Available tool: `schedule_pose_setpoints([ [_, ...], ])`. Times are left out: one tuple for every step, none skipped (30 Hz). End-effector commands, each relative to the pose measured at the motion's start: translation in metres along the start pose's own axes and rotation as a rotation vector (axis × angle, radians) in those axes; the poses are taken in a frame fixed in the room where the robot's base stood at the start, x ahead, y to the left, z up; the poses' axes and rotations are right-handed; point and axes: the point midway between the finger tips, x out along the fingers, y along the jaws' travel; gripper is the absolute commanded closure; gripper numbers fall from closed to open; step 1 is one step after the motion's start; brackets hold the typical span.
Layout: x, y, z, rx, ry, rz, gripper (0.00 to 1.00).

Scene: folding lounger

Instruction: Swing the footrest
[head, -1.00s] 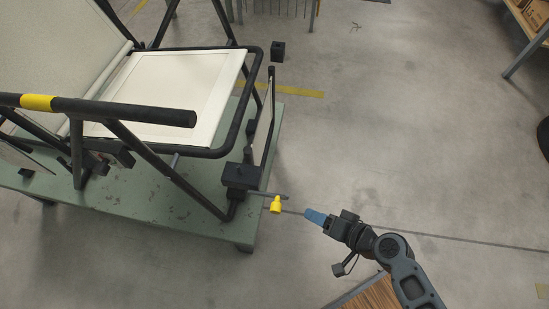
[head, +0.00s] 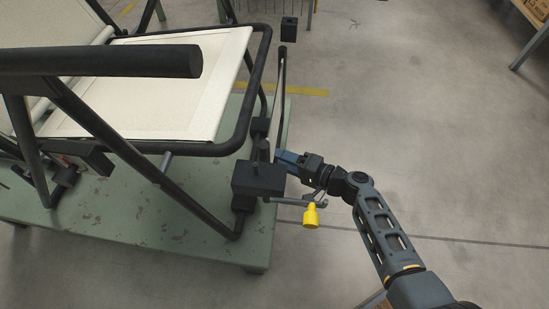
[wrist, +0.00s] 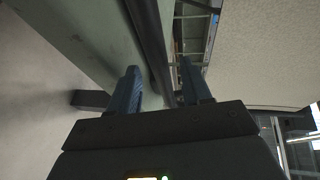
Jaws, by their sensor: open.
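The folding lounger has a cream seat (head: 165,85) in a black tube frame. Its footrest (head: 281,90) hangs steeply at the seat's front end, seen almost edge-on in the head view. My gripper (head: 282,157) is at the footrest's lower end, with its blue fingertips partly hidden behind black fittings. In the wrist view my gripper (wrist: 160,88) is open, and a dark tube (wrist: 148,40) runs between the two fingers. I cannot tell whether either finger touches it. A cream panel (wrist: 265,45) shows to the right there.
The lounger stands on a worn green platform (head: 130,228). A black block (head: 258,180) and a rod with a yellow knob (head: 311,216) stick out close to my wrist. A black armrest bar (head: 100,62) crosses the left.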

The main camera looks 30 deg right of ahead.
Motion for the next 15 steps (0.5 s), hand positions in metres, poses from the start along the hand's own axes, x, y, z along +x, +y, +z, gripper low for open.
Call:
schedule_pose_setpoints([
  [0.009,0.001,0.0,-0.001,-0.002,-0.001,0.52],
  [0.013,0.002,0.0,0.0,-0.001,-0.001,0.52],
  [0.018,0.002,0.0,0.0,0.0,0.0,0.52],
  [0.021,0.002,0.0,0.0,-0.001,-0.001,0.52],
  [0.024,0.001,0.0,0.0,-0.001,-0.001,0.52],
  [0.028,0.001,0.0,0.0,-0.001,-0.001,0.52],
  [0.03,0.001,0.0,0.0,0.0,0.0,0.52],
  [0.031,0.001,0.0,0.0,0.0,0.0,0.52],
  [0.033,0.001,0.0,0.0,0.0,0.0,0.52],
  [0.033,0.001,0.0,0.0,0.0,0.001,0.52],
  [0.034,0.001,0.0,0.0,0.0,0.001,0.52],
  [0.034,0.001,0.0,0.0,0.0,0.001,0.52],
  [0.034,0.001,0.0,0.0,0.0,0.001,0.52],
  [0.034,0.001,0.0,0.0,0.001,0.001,0.52],
  [0.034,0.0,0.0,0.0,0.001,0.001,0.52],
])
